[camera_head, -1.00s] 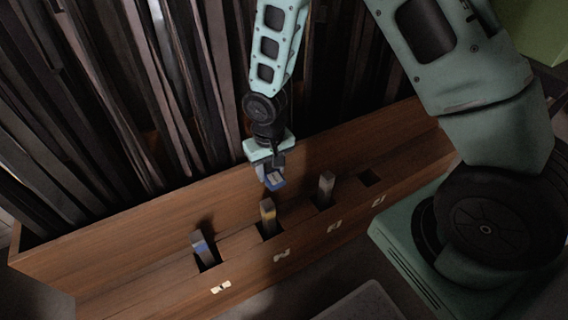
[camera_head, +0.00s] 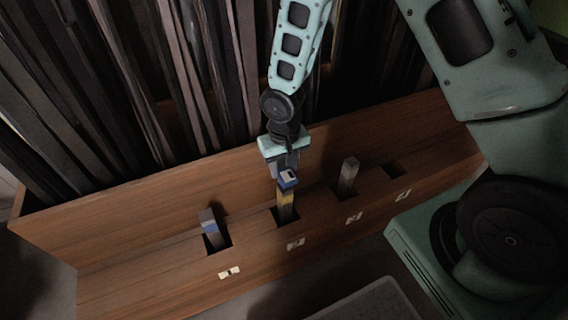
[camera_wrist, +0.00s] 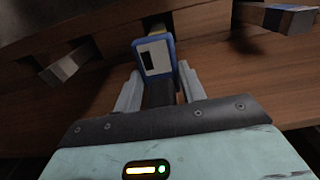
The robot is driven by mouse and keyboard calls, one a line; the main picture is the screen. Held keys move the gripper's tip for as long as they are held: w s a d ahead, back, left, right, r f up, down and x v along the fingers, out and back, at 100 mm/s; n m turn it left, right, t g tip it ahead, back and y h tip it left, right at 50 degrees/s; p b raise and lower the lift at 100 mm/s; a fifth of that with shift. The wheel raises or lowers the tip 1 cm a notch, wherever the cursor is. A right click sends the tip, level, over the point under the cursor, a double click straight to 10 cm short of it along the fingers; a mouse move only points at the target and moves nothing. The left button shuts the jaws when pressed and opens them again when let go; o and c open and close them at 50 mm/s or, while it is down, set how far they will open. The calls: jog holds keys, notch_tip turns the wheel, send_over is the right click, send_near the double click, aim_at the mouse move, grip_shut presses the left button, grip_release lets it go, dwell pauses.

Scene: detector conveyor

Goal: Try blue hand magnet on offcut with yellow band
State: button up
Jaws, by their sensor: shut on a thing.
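My gripper (camera_head: 285,166) is shut on the blue hand magnet (camera_head: 288,179), a small block with a blue rim and a pale face carrying a dark mark. The magnet also shows between the fingers (camera_wrist: 157,88) in the wrist view (camera_wrist: 154,58). The offcut with the yellow band (camera_head: 286,204) stands in a slot of the wooden rack, directly below the magnet. The magnet hides its top end, and I cannot tell whether they touch. A little of its yellow band shows behind the magnet in the wrist view (camera_wrist: 157,28).
The wooden rack (camera_head: 140,262) has slots in a row with small labels in front. An offcut with a blue band (camera_head: 209,228) stands to the left, a plain grey offcut (camera_head: 348,177) to the right. The rightmost slot (camera_head: 393,170) is empty. Tall dark strips stand behind.

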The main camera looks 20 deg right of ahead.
jog(key=shift+f, duration=0.45)
jog(key=shift+f+b, duration=0.8)
jog(key=shift+f, duration=0.15)
dwell(0.6)
jog(key=shift+r, duration=0.15)
dwell(0.5)
jog(key=shift+r+p, duration=4.45)
jog(key=shift+r, duration=0.45)
